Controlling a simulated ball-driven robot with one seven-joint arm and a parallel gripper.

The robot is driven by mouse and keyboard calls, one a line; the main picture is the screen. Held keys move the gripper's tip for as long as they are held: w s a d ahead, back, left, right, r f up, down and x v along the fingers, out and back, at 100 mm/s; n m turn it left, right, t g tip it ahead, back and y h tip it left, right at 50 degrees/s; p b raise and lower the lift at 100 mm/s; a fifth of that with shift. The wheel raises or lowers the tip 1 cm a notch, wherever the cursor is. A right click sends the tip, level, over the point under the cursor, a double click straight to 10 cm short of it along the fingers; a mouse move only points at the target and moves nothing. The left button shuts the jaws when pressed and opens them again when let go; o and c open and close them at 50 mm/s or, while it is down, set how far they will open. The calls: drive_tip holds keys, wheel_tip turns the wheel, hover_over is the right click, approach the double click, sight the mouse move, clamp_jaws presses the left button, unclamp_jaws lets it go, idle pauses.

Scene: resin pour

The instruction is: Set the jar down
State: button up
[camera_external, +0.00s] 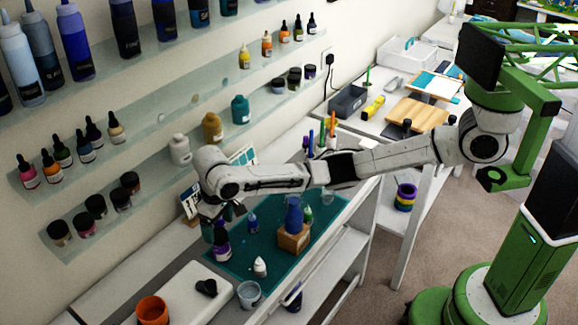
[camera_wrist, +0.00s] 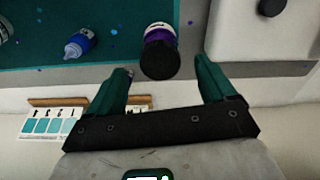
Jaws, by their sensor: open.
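The jar, purple with a white band and a black lid, stands on the teal mat (camera_external: 235,266) near the mat's edge, below my gripper (camera_external: 216,226) in the external view (camera_external: 221,246). In the wrist view the jar (camera_wrist: 160,52) has its lid between the tips of my gripper (camera_wrist: 163,66). The two green fingers are spread wide, with a gap on each side of the lid. The arm hides part of the mat behind it in the external view.
Shelves of bottles line the wall behind.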

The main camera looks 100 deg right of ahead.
drive_tip(key=shift+s+r, duration=0.1)
drive_tip(key=shift+r, duration=1.75)
